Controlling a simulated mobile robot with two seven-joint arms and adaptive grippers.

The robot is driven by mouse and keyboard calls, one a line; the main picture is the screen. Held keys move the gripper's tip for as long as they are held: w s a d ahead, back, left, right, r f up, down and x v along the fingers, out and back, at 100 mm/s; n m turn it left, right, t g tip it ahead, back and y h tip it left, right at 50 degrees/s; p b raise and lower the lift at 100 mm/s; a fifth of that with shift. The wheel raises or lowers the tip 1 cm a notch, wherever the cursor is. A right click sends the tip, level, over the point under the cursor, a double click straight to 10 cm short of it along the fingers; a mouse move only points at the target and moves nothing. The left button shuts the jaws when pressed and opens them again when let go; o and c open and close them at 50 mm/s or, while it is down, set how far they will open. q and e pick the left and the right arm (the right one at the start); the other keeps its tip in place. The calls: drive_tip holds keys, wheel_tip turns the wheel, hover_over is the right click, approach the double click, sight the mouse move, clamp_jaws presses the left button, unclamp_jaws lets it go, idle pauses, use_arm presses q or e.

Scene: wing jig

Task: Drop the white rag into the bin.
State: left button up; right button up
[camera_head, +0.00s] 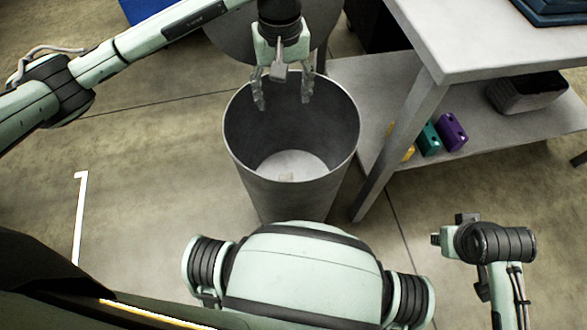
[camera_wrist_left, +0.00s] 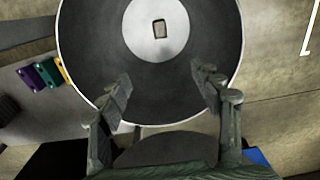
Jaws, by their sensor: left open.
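The bin (camera_head: 242,155) is a tall grey open cylinder on the floor in the middle of the head view. It also fills the upper part of the left wrist view (camera_wrist_left: 85,50). My left gripper (camera_head: 283,100) is over the bin's mouth at its far side, pointing down. Its two fingers are spread, with nothing between them in the left wrist view (camera_wrist_left: 160,78). A small pale, roughly rectangular item (camera_wrist_left: 159,28) lies on the bin's light bottom. It is too small to tell whether it is the white rag. No other rag is visible.
A grey table (camera_head: 470,45) stands right of the bin, its leg close by. Its lower shelf (camera_head: 375,85) holds purple (camera_head: 451,132), teal (camera_head: 429,139) and yellow items and a dark open box (camera_head: 527,92). Free floor lies left of the bin.

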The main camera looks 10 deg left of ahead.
use_arm(q)
wheel_tip(320, 180, up, 6)
drive_tip(key=shift+f, duration=0.1)
drive_tip(key=shift+s, duration=0.1)
idle(0.5)
